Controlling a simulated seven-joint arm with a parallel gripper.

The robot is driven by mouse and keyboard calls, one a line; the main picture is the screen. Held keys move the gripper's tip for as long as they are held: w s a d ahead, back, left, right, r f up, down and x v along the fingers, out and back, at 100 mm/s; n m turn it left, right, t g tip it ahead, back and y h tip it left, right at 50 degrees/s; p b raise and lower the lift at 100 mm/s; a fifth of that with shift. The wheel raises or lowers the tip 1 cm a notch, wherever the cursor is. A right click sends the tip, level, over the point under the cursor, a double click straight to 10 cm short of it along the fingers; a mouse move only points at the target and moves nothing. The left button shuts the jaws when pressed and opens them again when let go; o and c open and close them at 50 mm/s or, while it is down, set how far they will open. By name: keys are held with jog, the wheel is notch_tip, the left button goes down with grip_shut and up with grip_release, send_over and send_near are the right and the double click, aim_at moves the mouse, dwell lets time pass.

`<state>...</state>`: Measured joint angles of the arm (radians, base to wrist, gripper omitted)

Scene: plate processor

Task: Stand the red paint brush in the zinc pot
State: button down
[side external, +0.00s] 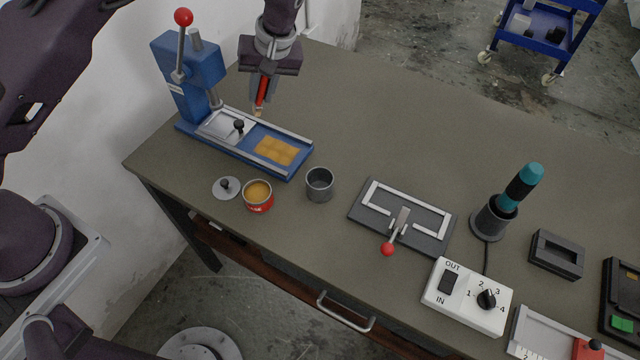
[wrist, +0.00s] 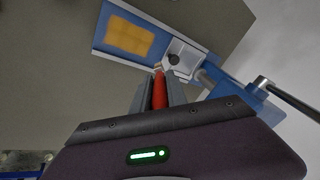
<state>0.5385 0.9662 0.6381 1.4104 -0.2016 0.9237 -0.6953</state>
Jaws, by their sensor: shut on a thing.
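My gripper (side external: 262,92) is shut on the red paint brush (side external: 262,88). It holds the brush roughly upright with the pale tip pointing down, above the back of the blue press base. In the wrist view the red brush (wrist: 159,92) shows between the two grey fingers. The zinc pot (side external: 320,184), a grey open cylinder, stands upright on the table to the right and nearer the front, apart from the gripper. Its visible inside looks empty. The wrist view does not show the pot.
A blue press (side external: 190,75) with a red-knobbed lever stands at the left. A red tin (side external: 258,197) with orange contents and a lid (side external: 227,188) sit left of the pot. A dark fixture (side external: 402,216) lies to its right. The table behind the pot is clear.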

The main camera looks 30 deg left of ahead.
jog(key=s+d+r+h, duration=0.2)
jog(key=s+d, duration=0.1)
jog(key=d, duration=0.6)
jog(key=s+d+r+h, duration=0.2)
jog(key=s+d, duration=0.1)
jog(key=d, duration=0.5)
jog(key=shift+m, duration=0.4)
jog(key=shift+d+f, duration=0.1)
jog(key=shift+f, duration=5.5)
jog(key=c, duration=1.2)
grip_release()
jog(key=shift+c, duration=0.2)
notch_tip(320, 180, up, 7)
